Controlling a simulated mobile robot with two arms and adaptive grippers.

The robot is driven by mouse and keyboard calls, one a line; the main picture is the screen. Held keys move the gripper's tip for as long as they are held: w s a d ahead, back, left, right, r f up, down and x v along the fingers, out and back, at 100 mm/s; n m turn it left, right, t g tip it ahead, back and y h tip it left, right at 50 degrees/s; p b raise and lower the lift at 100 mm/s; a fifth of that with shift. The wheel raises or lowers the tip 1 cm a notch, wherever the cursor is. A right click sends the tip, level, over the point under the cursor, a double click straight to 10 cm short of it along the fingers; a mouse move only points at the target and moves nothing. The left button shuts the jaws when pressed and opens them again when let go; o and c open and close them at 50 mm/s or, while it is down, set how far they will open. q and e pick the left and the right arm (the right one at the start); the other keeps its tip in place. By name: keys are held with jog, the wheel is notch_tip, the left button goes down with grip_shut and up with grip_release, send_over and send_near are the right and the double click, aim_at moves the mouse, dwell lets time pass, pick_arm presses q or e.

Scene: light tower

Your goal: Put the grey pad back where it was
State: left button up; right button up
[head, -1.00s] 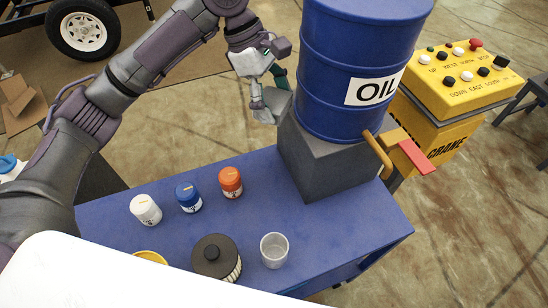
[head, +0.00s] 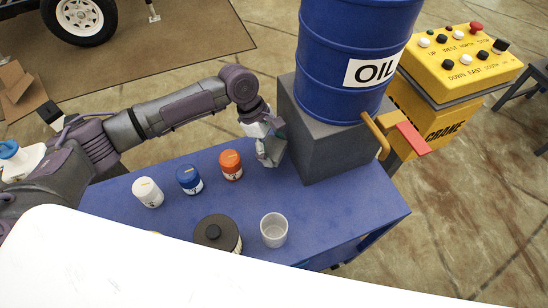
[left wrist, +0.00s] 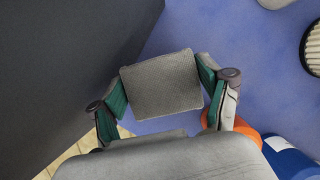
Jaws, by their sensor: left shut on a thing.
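The grey pad (left wrist: 162,85) is a small flat square with a rough face, held between the two teal-lined fingers of my left gripper in the left wrist view. In the head view my left gripper (head: 271,152) is low over the blue table, beside the left face of the dark grey block under the oil drum and just right of the orange jar. The pad is hard to tell from the fingers there. Blue table top shows around the pad in the left wrist view; I cannot tell whether the pad touches it. My right gripper is not in view.
The blue oil drum (head: 356,60) with a tap stands on the grey block (head: 322,150). White (head: 147,192), blue (head: 189,180) and orange (head: 231,165) jars stand left of the gripper.

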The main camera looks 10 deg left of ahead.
pick_arm(q)
jog(key=shift+f, duration=2.85)
jog(key=o, duration=1)
jog(key=shift+f, duration=0.1)
jog(key=shift+c, duration=0.2)
jog(key=v, duration=1.2)
jog(key=shift+d, duration=0.1)
